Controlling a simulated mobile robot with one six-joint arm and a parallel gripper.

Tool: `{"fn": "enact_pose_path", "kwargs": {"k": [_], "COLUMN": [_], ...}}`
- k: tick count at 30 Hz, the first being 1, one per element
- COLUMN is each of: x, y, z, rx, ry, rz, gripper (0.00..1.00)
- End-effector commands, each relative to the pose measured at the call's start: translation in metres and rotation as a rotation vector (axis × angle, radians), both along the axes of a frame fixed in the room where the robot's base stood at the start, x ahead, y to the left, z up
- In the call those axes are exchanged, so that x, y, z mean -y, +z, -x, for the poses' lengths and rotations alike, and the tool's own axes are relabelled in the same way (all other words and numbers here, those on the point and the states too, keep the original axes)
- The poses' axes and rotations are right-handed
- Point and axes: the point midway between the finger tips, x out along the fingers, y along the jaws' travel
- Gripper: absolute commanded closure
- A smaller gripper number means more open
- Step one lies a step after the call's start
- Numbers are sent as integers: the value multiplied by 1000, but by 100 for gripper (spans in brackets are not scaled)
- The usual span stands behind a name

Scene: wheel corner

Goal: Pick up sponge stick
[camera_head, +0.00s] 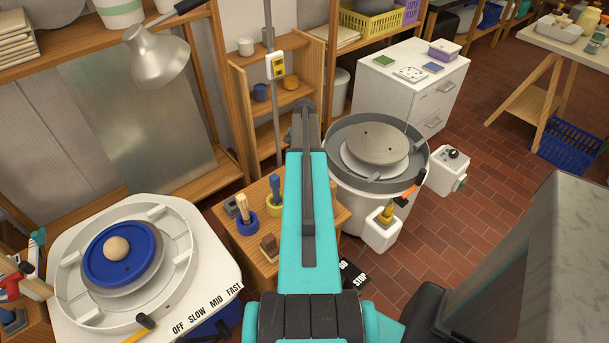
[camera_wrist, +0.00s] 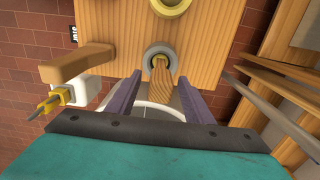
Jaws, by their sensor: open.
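In the wrist view, a wooden stick (camera_wrist: 161,88) stands in a grey ring-shaped holder (camera_wrist: 148,52) near the edge of a small wooden table (camera_wrist: 110,20). It looks like the sponge stick, but no sponge shows. My gripper (camera_wrist: 159,78) is open, with its two purple-grey fingers on either side of the stick. I see gaps at both sides and cannot tell any contact. In the head view, my teal arm hides the gripper and this stick. The small table (camera_head: 262,262) shows left of the arm.
A yellow holder (camera_head: 274,205) with a blue-handled tool and a blue holder (camera_head: 247,225) with a pale tool stand on the table. A brown block (camera_head: 269,246) lies nearby. Pottery wheels stand left (camera_head: 140,285) and right (camera_head: 376,145). A wooden shelf (camera_head: 290,115) rises behind.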

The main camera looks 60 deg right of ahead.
Motion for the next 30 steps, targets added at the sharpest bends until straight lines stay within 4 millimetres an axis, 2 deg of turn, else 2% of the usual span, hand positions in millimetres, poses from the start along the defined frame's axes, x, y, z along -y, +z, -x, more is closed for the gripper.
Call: {"fn": "enact_pose_path", "kwargs": {"k": [10, 18, 30], "x": [0, 0, 0], "y": [0, 0, 5], "z": [0, 0, 0], "rx": [0, 0, 1], "ry": [0, 0, 0], "rz": [0, 0, 1], "gripper": [53, 98, 98]}}
